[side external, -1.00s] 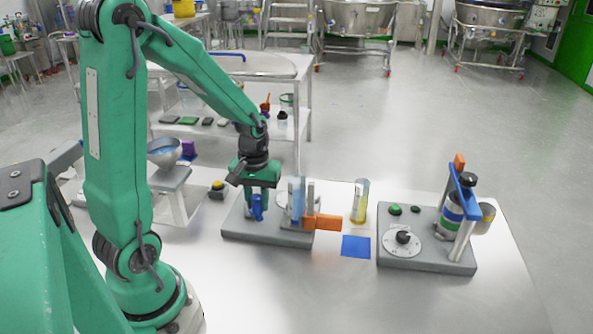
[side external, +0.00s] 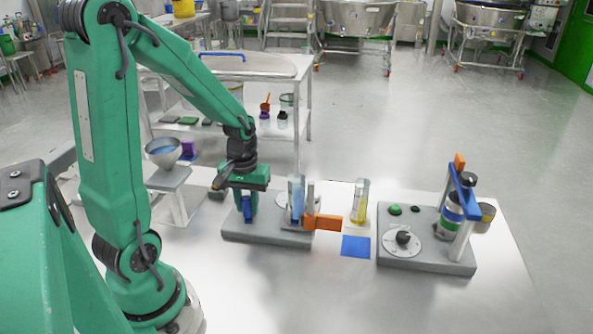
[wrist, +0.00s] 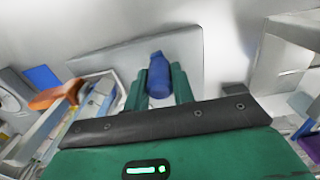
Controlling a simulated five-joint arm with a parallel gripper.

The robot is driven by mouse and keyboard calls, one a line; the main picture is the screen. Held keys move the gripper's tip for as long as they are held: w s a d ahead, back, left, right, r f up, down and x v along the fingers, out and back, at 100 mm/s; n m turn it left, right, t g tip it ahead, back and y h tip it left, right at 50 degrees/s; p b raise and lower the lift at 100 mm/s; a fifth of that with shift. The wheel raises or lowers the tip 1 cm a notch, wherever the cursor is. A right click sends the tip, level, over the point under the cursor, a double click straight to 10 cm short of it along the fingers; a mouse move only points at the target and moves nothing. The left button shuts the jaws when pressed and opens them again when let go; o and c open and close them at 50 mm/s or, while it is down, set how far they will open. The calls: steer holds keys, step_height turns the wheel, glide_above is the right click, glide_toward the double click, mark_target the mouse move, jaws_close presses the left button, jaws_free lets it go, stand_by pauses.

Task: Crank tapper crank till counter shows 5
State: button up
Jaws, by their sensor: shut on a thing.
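The tapper is a grey base (side external: 268,237) in the side view, carrying a clear cylinder (side external: 296,190) and an orange block (side external: 324,221) at its right. Its blue crank handle (side external: 249,207) stands on the left of the base. In the wrist view the handle (wrist: 158,76) is upright between my two green fingers. My gripper (side external: 243,212) points down and is shut on the handle; it also shows in the wrist view (wrist: 158,86). The crank arm is hidden below the handle. I cannot make out a counter reading.
A blue square (side external: 356,246) lies right of the tapper, and a tube with yellow contents (side external: 360,203) stands behind it. A second grey device (side external: 428,258) with a dial is further right. A funnel stand (side external: 172,178) is close on the left. The front of the table is clear.

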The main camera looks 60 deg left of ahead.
steer(key=shift+s, duration=0.1)
stand_by(0.3)
steer(key=shift+s+a, duration=0.55)
steer(key=shift+a, duration=0.15)
steer(key=o, duration=0.8)
steer(key=shift+r, duration=0.15)
steer(key=shift+r, duration=3.4)
steer(key=s+d+r+m+t, duration=0.1)
steer(key=d+r+m+t, duration=0.1)
steer(key=d+r+m, duration=0.1)
steer(key=s+d+r+m+t, duration=0.1)
steer(key=d+r+m, duration=0.2)
steer(key=d, duration=0.3)
steer(key=s+d+r+m+t, duration=0.1)
steer(key=d+r+m+t, duration=0.1)
steer(key=d+r+m, duration=0.1)
steer(key=shift+s+d+r+t, duration=0.15)
steer(key=shift+d+r, duration=0.15)
steer(key=shift+d, duration=0.1)
steer(key=shift+s+d+r+t, duration=0.15)
steer(key=shift+d+r, duration=0.1)
steer(key=shift+d, duration=0.15)
